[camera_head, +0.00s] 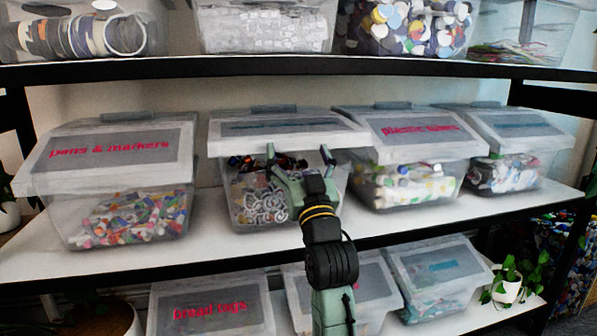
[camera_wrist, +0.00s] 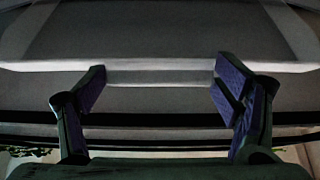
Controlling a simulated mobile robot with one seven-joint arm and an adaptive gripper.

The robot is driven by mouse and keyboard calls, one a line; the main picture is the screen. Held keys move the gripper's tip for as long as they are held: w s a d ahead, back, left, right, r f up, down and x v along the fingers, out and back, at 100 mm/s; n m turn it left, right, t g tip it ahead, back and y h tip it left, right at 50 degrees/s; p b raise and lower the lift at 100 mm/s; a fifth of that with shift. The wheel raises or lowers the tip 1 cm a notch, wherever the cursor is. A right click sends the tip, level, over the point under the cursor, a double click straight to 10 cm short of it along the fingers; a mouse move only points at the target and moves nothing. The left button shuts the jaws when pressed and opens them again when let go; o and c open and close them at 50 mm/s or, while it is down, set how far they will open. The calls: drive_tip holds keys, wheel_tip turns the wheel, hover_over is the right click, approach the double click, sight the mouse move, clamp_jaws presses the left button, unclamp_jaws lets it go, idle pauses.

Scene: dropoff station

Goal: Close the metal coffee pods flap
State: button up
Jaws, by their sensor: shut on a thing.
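The clear bin (camera_head: 262,213) behind my gripper on the middle shelf holds dark and silvery pieces. Its flap (camera_head: 235,132) is raised, lying flatter than the neighbouring flaps, and its label is too foreshortened to read. There is a gap under its front edge, with contents showing. My gripper (camera_head: 300,152) is at this front edge, its fingers spread wide. In the wrist view, the flap (camera_wrist: 160,35) fills the top, and its pale front lip with a tab lies between the two fingertips (camera_wrist: 160,88). My gripper is shut on the flap's lip, one finger at each side.
The pens and markers bin (camera_head: 110,185) stands left, and a plastic-labelled bin (camera_head: 420,140) stands close on the right. The upper shelf (camera_head: 300,66) with more bins is above. Lower bins, including bread tags (camera_head: 210,305), stand below. A potted plant (camera_head: 508,290) is lower right.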

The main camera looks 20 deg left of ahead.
wheel_tip(320, 180, down, 7)
drive_tip(key=w+a+t+y+b, duration=0.1)
drive_tip(key=w+t+b, duration=0.1)
drive_tip(key=b, duration=0.5)
drive_tip(key=shift+a+b, duration=0.25)
drive_tip(key=shift+b, duration=0.15)
drive_tip(key=shift+w, duration=0.1)
drive_tip(key=o, duration=1.5)
drive_tip(key=shift+o, duration=0.5)
drive_tip(key=shift+r, duration=0.1)
drive_tip(key=v, duration=1.2)
